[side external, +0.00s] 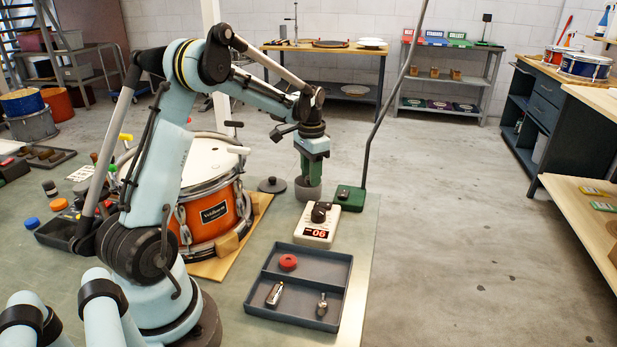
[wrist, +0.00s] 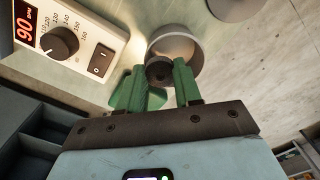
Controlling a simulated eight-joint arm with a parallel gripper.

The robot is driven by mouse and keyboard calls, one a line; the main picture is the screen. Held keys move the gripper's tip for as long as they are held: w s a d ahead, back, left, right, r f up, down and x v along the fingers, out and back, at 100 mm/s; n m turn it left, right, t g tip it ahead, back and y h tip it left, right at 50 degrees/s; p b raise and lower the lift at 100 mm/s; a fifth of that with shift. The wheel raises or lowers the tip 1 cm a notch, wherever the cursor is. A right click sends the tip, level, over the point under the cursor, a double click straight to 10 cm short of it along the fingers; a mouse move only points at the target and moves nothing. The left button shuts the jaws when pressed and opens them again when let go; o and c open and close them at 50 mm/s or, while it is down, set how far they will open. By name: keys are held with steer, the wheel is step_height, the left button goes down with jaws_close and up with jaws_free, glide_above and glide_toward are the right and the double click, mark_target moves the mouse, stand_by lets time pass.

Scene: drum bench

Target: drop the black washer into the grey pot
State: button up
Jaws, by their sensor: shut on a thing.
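The grey pot (side external: 308,192) stands on the bench beside the green lamp base, and in the wrist view its open round mouth (wrist: 181,46) shows just beyond my fingertips. My gripper (side external: 312,168) has green fingers pointing down, right above the pot. In the wrist view my gripper (wrist: 160,78) is shut on the black washer (wrist: 158,71), a small dark ring held between the fingertips. The washer overlaps the near part of the pot's mouth in that view. In the side view the washer is hidden, and its exact height over the rim cannot be told.
A cream metronome (side external: 320,224) with a dark knob and red digits stands close to the pot. A dark grey lid (side external: 272,185) lies to its left. The green base (side external: 349,199) carries a tall pole. A divided tray (side external: 337,271) and an orange drum (side external: 213,215) are nearby.

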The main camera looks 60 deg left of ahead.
steer(key=shift+f, duration=0.15)
steer(key=o, duration=1.1)
step_height(320, 180, up, 12)
steer(key=shift+r, duration=0.1)
steer(key=s+d+r+t, duration=0.2)
steer(key=s+d+t, duration=0.15)
steer(key=d, duration=0.95)
steer(key=s+d+f+t, duration=0.1)
steer(key=s+d+f, duration=0.1)
steer(key=d, duration=0.1)
steer(key=s+d+f+t, duration=0.1)
steer(key=s+d, duration=0.2)
steer(key=d, duration=0.1)
steer(key=s+d+f+t, duration=0.1)
steer(key=s+d+f, duration=0.1)
steer(key=s+d, duration=0.1)
steer(key=shift+d+f+t, duration=0.35)
